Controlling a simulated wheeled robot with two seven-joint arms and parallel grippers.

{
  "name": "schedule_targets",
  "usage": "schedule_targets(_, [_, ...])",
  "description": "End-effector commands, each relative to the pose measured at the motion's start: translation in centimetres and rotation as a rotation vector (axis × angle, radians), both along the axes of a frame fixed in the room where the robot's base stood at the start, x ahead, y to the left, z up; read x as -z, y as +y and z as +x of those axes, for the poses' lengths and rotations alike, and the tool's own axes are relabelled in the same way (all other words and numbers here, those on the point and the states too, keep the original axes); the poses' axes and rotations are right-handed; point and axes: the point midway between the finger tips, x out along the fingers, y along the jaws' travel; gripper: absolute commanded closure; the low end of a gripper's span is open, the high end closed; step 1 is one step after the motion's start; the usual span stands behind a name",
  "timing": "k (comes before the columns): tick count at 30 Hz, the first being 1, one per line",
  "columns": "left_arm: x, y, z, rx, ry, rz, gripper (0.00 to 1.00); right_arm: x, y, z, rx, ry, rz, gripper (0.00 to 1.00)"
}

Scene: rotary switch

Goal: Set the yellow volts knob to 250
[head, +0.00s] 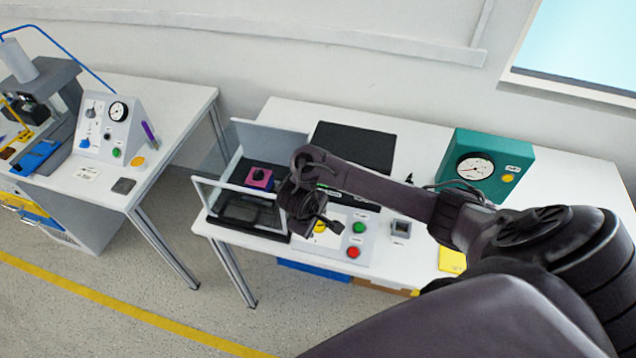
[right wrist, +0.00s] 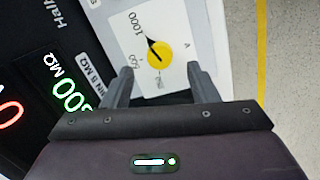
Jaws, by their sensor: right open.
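The yellow volts knob (right wrist: 161,56) sits on a white dial plate (right wrist: 183,38) in the right wrist view. Its black pointer line is directed up and left, toward the 1000 mark. The 500 mark is at the knob's left; the mark below it, near my fingers, is too small to read surely. My right gripper (right wrist: 160,70) is open, with one finger on each side below the knob and nothing between them. In the head view the yellow knob (head: 320,227) is partly hidden by my right gripper (head: 318,232) over the panel. My left gripper is not in view.
A green button (head: 359,227) and a red button (head: 353,253) are just right of the knob. A grey-framed open guard (head: 237,188) with a magenta block (head: 259,178) stands left. A teal gauge box (head: 485,165) stands at right. Lit digits (right wrist: 70,95) show beside my fingers.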

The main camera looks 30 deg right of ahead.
Motion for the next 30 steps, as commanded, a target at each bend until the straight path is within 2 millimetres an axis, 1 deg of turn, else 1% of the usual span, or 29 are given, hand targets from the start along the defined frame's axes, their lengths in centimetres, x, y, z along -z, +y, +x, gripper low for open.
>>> schedule_targets(1, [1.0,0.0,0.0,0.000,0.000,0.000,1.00,1.5,-0.5,0.1,0.001,0.002,-0.004,0.46])
schedule_targets(3, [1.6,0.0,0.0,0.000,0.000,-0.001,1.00,2.5,-0.8,0.3,0.002,0.000,-0.003,0.46])
schedule_targets(7, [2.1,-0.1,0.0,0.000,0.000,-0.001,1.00,3.8,-1.3,0.5,0.001,0.001,-0.003,0.46])
schedule_targets(12, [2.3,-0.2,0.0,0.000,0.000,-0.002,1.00,4.5,-1.5,0.7,-0.001,0.000,-0.001,0.46])
schedule_targets(19, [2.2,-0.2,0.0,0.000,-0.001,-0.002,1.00,4.5,-1.6,0.7,-0.001,-0.001,-0.001,0.46])
schedule_targets(20, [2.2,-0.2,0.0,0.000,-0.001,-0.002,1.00,4.5,-1.6,0.7,-0.001,-0.001,-0.001,0.48])
schedule_targets(27, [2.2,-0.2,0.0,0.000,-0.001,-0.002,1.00,4.5,-1.5,0.7,-0.001,-0.001,-0.001,0.79])
schedule_targets(30, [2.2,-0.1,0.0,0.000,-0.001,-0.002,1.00,4.5,-1.6,0.7,-0.001,-0.001,-0.001,0.91])
